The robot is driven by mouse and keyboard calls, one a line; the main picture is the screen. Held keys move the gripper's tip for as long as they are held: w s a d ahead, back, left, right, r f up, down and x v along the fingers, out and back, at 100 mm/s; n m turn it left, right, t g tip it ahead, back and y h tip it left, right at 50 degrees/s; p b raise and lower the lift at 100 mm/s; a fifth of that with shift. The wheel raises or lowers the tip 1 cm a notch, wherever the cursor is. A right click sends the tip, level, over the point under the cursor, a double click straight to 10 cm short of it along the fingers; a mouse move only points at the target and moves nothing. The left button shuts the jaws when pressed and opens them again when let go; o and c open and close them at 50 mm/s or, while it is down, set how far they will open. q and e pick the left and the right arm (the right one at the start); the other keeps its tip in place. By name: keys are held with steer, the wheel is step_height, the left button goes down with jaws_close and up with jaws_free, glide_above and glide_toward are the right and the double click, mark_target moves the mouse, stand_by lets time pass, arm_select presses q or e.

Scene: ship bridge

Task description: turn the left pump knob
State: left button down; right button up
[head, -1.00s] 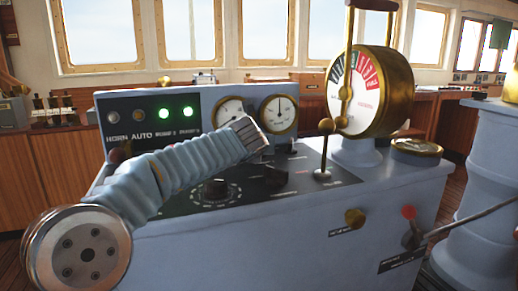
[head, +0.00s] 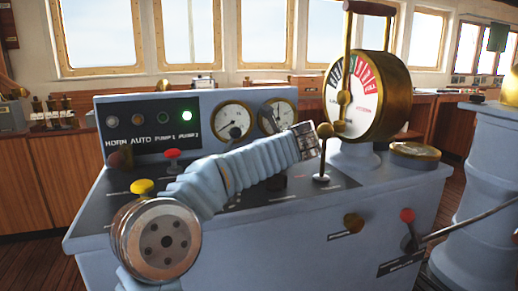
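The grey-blue console (head: 330,215) fills the middle of the head view. Its lamp panel reads HORN, AUTO, PUMP 1 and PUMP 2. The dial knob on the left of the console top is hidden behind the arm. My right gripper is out of view.
A red button (head: 172,154) and a yellow button (head: 142,186) stand left of the arm. A ball-topped lever (head: 323,150) and the brass telegraph (head: 362,95) stand to the right. Two gauges (head: 233,118) are behind. A red-tipped lever (head: 408,225) is on the front.

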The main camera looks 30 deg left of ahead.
arm_select(q)
steer(key=shift+d+f, duration=0.1)
steer(key=shift+f, duration=0.2)
steer(key=c, duration=1.1)
jaws_free()
steer(key=shift+c, duration=0.2)
steer(key=shift+r, duration=0.2)
steer(key=b+v, duration=0.1)
steer(key=v, duration=1.2)
steer(key=shift+d+r, duration=0.15)
steer(key=shift+d, duration=0.2)
